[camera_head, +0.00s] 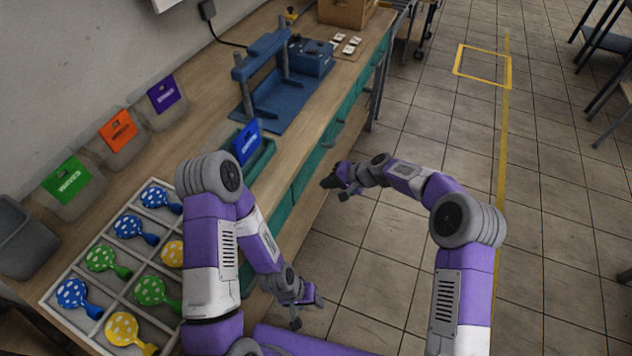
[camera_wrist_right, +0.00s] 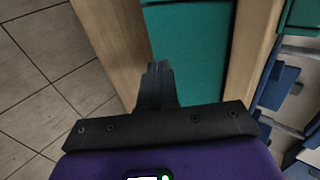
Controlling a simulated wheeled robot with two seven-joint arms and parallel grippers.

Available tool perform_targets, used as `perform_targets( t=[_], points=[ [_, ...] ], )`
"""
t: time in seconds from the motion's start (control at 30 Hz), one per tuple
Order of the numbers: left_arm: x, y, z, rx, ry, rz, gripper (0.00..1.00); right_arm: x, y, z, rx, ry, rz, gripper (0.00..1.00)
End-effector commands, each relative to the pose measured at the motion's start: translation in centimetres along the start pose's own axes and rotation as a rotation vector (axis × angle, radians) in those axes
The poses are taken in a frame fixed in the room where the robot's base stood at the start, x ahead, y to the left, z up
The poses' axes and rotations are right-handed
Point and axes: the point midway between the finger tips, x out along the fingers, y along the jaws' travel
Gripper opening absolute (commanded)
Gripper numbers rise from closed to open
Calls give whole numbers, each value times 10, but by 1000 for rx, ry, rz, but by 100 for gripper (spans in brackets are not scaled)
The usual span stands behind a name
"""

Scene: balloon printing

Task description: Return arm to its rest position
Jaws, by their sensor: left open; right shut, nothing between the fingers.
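My left gripper (camera_head: 307,311) is at the lower middle of the head view, over the floor beside the workbench front. It is open with nothing between its fingers. My right gripper (camera_head: 335,186) is near the middle of the head view, just off the workbench's front edge. Its fingers also show in the right wrist view (camera_wrist_right: 156,82). They are shut together and empty, seen against the wooden and teal bench front. Both arms are bent at the elbow, with their purple and grey links in view.
The workbench (camera_head: 330,124) runs along the left wall. The tiled floor (camera_head: 400,265) at right is clear near both grippers.

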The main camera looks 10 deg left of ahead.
Motion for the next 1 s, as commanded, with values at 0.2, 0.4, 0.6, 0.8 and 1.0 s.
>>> perform_targets(
  t=[0.2,0.4,0.6,0.8,1.0],
  points=[
    [-10,4,0,-1,0,0,56,-42,0,0,1,0,2,0],
    [-12,4,0,-1,0,0,56,-57,1,0,0,-2,3,0],
    [-12,4,0,-1,0,0,56,-58,2,0,0,-2,3,0],
    [-12,4,1,-1,0,0,56,-50,46,15,29,4,80,0],
    [-12,4,1,-1,0,0,56,-45,164,78,73,19,284,0]
  ],
)
